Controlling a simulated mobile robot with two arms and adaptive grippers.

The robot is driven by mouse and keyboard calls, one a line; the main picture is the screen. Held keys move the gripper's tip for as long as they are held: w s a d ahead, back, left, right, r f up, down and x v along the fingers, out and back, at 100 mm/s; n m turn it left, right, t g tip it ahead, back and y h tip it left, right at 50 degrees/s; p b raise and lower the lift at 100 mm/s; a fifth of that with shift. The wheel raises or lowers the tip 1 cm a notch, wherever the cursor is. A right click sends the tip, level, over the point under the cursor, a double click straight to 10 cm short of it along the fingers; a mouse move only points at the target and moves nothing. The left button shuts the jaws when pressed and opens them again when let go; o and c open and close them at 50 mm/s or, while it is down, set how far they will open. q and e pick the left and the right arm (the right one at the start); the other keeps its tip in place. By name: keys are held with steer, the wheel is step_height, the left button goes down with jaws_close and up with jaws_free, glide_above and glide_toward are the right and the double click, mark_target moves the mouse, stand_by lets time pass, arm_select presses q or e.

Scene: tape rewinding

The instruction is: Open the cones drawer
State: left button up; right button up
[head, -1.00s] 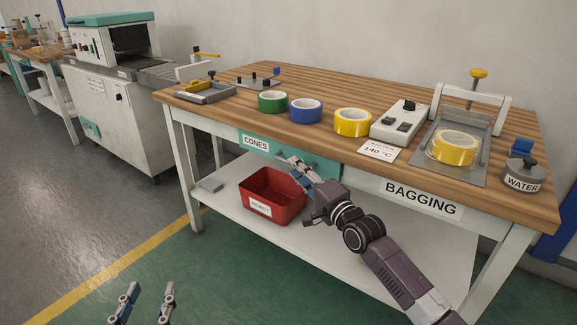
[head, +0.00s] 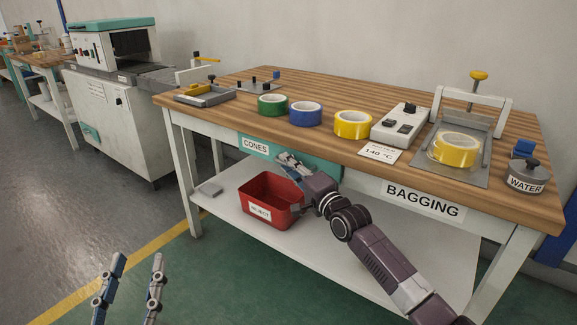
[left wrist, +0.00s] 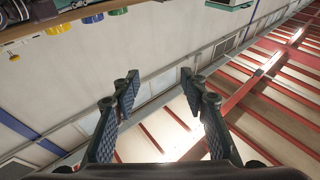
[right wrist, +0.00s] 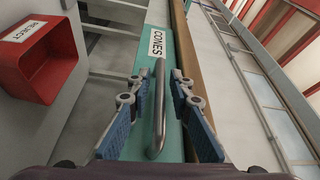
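The cones drawer (head: 325,172) has a teal front under the tabletop with a white CONES label, and looks shut. My right gripper (head: 286,160) is at this front. In the right wrist view its fingers (right wrist: 156,76) are open, one on each side of the grey bar handle (right wrist: 158,115). I see gaps between the fingers and the bar. The handle is mostly hidden by the gripper in the head view. My left gripper (head: 139,258) is open and empty, low at the left, away from the bench; its fingers also show apart in the left wrist view (left wrist: 160,75).
A red REJECT bin (head: 272,196) stands on the lower shelf (head: 232,205), just below and left of my right gripper. The wooden bench top (head: 300,140) carries green, blue and yellow tape rolls, a sealer and a water pot. The floor before the bench is clear.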

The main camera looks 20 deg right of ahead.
jaws_close()
steer(key=shift+a, duration=0.1)
